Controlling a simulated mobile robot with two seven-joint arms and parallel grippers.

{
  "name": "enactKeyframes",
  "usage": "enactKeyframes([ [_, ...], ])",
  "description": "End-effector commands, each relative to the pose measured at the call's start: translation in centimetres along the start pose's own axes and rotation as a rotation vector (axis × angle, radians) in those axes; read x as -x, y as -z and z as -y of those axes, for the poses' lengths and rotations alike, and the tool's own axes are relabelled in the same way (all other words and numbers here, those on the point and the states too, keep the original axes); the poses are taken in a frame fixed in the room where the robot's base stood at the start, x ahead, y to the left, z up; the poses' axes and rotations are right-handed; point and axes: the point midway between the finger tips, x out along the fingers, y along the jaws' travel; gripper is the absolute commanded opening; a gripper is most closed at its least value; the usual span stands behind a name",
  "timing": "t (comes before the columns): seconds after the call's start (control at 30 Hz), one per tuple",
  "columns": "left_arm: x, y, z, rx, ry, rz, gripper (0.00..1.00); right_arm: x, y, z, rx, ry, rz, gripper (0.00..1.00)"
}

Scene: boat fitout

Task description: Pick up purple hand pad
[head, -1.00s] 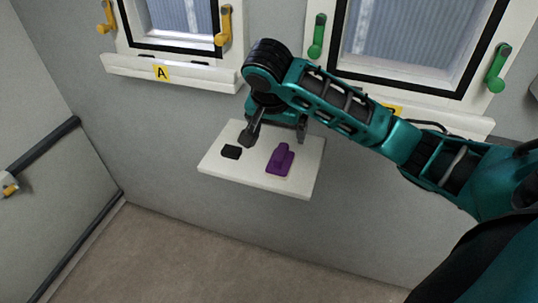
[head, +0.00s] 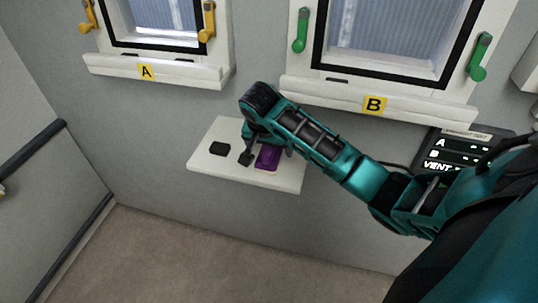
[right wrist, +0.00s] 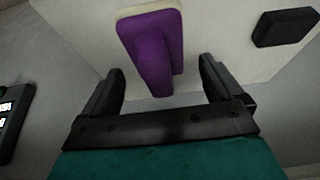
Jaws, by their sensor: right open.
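The purple hand pad (head: 267,159) lies on a white wall shelf (head: 287,183), with my right gripper (head: 265,157) low over it. The gripper and arm hide part of the pad in the head view. In the right wrist view the purple hand pad (right wrist: 150,48) shows a raised purple grip on a wider pad with a pale edge. The open fingers of my right gripper (right wrist: 160,85) stand on either side of the near end of the grip. I see no contact between them. My left gripper is not in view.
A small black block (head: 217,149) lies on the shelf left of the pad. It also shows in the right wrist view (right wrist: 285,27). Windows marked A (head: 146,72) and B (head: 374,104) have sills above the shelf. A black panel (head: 462,150) is on the wall at right.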

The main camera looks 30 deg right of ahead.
Motion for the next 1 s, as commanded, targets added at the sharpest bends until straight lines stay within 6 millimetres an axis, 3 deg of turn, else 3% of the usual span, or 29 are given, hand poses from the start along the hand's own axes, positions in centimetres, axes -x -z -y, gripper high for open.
enactKeyframes([
  [0.13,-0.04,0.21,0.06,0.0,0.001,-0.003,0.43,-1.38,-0.04,-0.03,0.0,-0.001,0.001,0.94],
  [0.37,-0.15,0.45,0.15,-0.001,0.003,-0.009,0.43,-1.5,-0.05,-0.02,0.0,0.001,0.001,0.94],
  [1.0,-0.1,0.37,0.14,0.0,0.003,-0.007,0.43,-1.46,-0.03,-0.01,-0.001,0.001,0.001,0.33],
])
